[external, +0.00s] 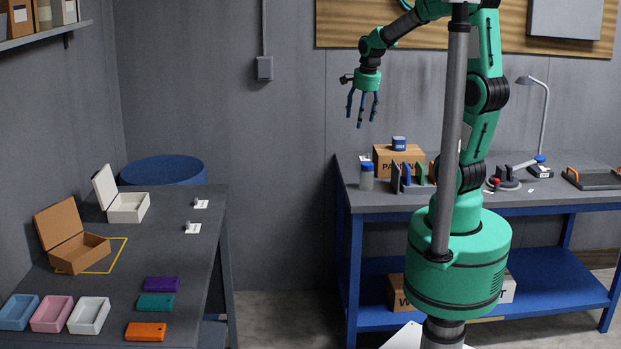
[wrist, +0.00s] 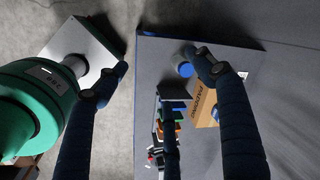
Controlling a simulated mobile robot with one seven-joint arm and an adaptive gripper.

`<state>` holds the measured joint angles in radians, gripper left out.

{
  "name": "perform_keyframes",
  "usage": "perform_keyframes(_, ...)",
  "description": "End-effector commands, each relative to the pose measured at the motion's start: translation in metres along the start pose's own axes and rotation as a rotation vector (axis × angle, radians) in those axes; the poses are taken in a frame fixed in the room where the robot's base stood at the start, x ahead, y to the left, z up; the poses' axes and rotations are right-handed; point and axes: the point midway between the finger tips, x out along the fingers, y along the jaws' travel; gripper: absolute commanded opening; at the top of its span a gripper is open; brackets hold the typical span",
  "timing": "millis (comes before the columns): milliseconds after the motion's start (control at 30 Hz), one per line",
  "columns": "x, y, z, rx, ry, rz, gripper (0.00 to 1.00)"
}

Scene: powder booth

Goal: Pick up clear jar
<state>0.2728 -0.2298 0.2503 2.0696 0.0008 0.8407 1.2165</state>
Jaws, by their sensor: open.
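The clear jar (external: 366,178) with a blue lid stands upright on the left end of the grey workbench (external: 400,205), in front of a cardboard box (external: 403,155). In the wrist view the jar's blue lid (wrist: 186,69) shows near a fingertip, which hides part of the jar. My gripper (external: 362,108) hangs fingers-down in the air, well above the jar, with dark blue fingers spread and empty. The gripper also shows in the wrist view (wrist: 160,82), with the bench below it.
Upright dark, blue and green plates (external: 408,176) in a row stand just right of the jar. A small blue-lidded container (external: 398,143) sits on the cardboard box. A lamp (external: 545,110) stands farther right. A separate left table (external: 190,265) holds open boxes and coloured trays.

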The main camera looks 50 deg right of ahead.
Motion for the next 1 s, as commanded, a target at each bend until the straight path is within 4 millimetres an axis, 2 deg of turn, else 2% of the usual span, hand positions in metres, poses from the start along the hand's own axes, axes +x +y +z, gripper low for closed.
perform_keyframes(33, 0.015, -0.005, -0.012, 0.078, -0.003, 0.02, 0.69)
perform_keyframes(300, 0.09, -0.022, -0.068, 0.514, 0.0, 0.106, 0.69)
perform_keyframes(600, 0.175, -0.021, -0.124, 0.952, 0.028, 0.19, 0.69)
perform_keyframes(800, 0.204, -0.017, -0.141, 1.1, 0.043, 0.216, 0.69)
perform_keyframes(1000, 0.209, -0.017, -0.144, 1.128, 0.046, 0.22, 0.69)
